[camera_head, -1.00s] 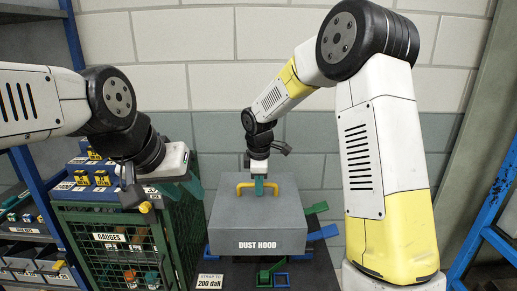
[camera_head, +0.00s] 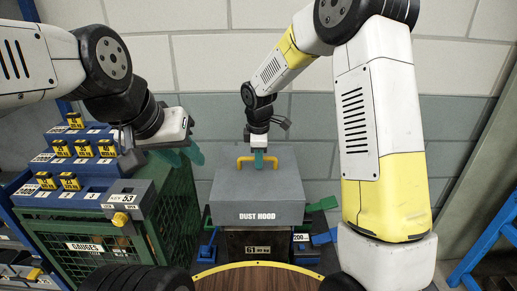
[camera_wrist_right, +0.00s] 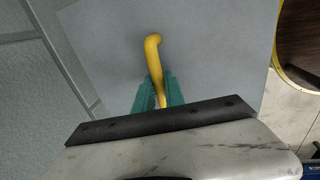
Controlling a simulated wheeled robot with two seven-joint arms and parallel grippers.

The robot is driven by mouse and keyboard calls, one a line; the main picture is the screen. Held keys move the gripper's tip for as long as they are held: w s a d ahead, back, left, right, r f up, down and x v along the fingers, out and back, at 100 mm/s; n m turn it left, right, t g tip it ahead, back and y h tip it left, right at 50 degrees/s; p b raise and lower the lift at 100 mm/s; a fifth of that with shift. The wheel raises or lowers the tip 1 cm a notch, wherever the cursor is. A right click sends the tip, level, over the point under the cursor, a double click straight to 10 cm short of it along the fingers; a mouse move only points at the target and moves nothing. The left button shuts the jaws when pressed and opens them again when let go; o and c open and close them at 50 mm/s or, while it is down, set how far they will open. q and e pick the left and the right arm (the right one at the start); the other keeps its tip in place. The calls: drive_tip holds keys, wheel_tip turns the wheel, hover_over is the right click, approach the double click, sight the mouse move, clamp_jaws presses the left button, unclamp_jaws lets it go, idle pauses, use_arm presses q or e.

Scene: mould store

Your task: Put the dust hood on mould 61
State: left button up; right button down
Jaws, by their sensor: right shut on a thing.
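The dust hood (camera_head: 257,206) is a grey box with a yellow handle (camera_head: 240,163) on its top. My right gripper (camera_head: 259,162) is shut on this handle; its green fingers also hold the yellow bar in the right wrist view (camera_wrist_right: 158,92). The hood is level, directly above mould 61 (camera_head: 257,250), whose dark front with the number 61 shows under the hood's lower edge. I cannot tell whether the hood rests on the mould. My left gripper (camera_head: 180,154) is away to the left, over the green cage; its green fingers look apart and empty.
A green mesh cage (camera_head: 190,215) labelled GAUGES stands at the left. A blue rack (camera_head: 90,170) with yellow tags and a grey KEY 53 block (camera_head: 125,197) sits on it. Green (camera_head: 322,204) and blue (camera_head: 325,237) pieces stick out right of the mould. A block wall (camera_head: 330,130) is behind.

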drive_tip(key=shift+f, duration=2.2)
